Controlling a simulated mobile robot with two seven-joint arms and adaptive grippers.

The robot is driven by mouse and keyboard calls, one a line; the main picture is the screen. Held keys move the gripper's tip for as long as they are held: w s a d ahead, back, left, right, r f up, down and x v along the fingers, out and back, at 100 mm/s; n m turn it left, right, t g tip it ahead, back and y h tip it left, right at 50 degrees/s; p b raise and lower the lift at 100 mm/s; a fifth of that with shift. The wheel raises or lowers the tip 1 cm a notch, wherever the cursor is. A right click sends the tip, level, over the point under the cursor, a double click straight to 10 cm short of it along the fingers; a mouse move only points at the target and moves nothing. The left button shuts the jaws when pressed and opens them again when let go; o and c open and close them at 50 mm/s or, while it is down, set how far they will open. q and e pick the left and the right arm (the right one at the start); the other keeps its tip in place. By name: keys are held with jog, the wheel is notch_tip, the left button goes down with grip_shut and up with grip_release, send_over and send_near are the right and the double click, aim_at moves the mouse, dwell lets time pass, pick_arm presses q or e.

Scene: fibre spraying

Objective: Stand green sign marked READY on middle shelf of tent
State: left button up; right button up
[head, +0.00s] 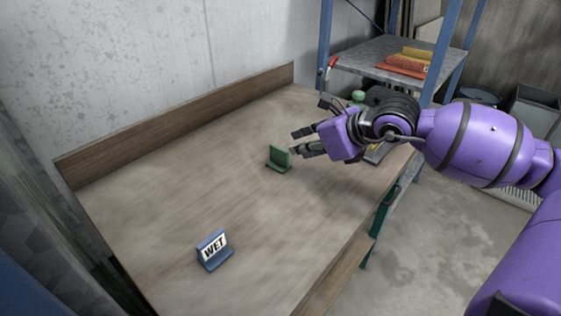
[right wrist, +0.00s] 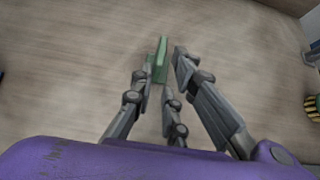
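A small green sign (head: 279,158) stands upright on the wooden bench; no lettering on it is legible from here. My right gripper (head: 298,143) is just to the right of the sign in the head view, with its fingers spread and pointing at it. In the right wrist view the green sign (right wrist: 158,62) shows ahead, near the tips of the open fingers (right wrist: 160,75); I cannot tell whether any finger touches it. The gripper holds nothing. I cannot make out a tent. My left gripper is not in view.
A blue sign marked WET (head: 214,250) stands at the bench's near part. A raised board (head: 180,125) edges the bench (head: 170,210) at the back. A metal shelf unit (head: 375,55) with blue posts stands behind my right arm.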

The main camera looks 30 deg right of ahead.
aim_at(285, 150)
jog(key=shift+x, duration=1.35)
jog(key=x, duration=0.5)
grip_shut()
